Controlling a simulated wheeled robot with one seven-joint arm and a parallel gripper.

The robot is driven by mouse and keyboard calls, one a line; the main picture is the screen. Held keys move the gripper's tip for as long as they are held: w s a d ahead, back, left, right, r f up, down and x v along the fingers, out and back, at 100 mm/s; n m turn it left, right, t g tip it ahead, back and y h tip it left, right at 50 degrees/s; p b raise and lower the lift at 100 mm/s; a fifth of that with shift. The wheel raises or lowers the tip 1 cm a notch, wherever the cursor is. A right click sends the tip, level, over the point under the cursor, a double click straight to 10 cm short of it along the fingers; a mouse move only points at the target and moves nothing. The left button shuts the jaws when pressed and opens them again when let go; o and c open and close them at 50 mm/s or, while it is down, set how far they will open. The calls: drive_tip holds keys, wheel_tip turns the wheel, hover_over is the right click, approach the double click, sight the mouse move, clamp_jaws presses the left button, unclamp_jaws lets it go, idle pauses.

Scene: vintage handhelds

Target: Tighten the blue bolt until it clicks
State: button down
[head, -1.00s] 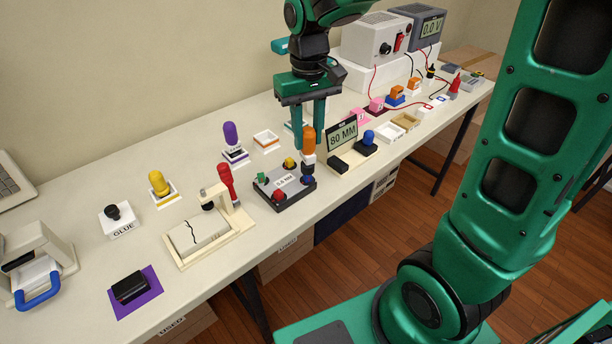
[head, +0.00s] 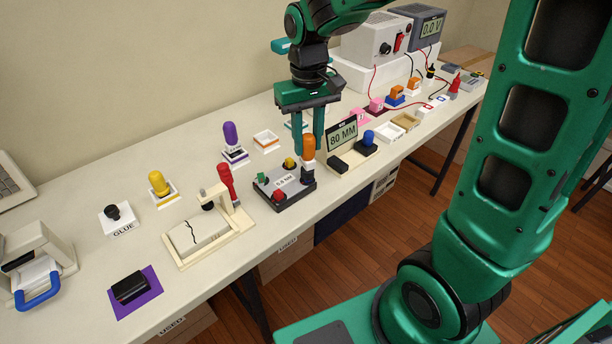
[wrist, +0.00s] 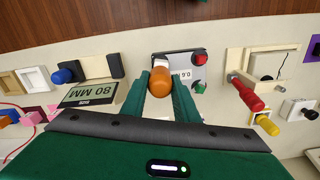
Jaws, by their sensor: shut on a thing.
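My gripper (head: 310,150) is shut on the orange-handled driver (head: 309,145), which stands upright over the right corner of the dark fixture block (head: 290,200). The wrist view shows the orange handle (wrist: 161,82) between my two fingers. The blue bolt is hidden or nearly so beneath the driver's lower end, so I cannot tell how the two are seated.
The "80 MM" display stand (head: 342,135) with a blue knob (head: 368,137) is close on the right. A red-handled tool (head: 226,178) on a cream press stands close on the left. A purple-handled tool (head: 231,135) is behind. The table's front edge is near.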

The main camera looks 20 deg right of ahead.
drive_tip(key=shift+f, duration=0.55)
idle(0.4)
drive_tip(key=c, duration=1.3)
unclamp_jaws()
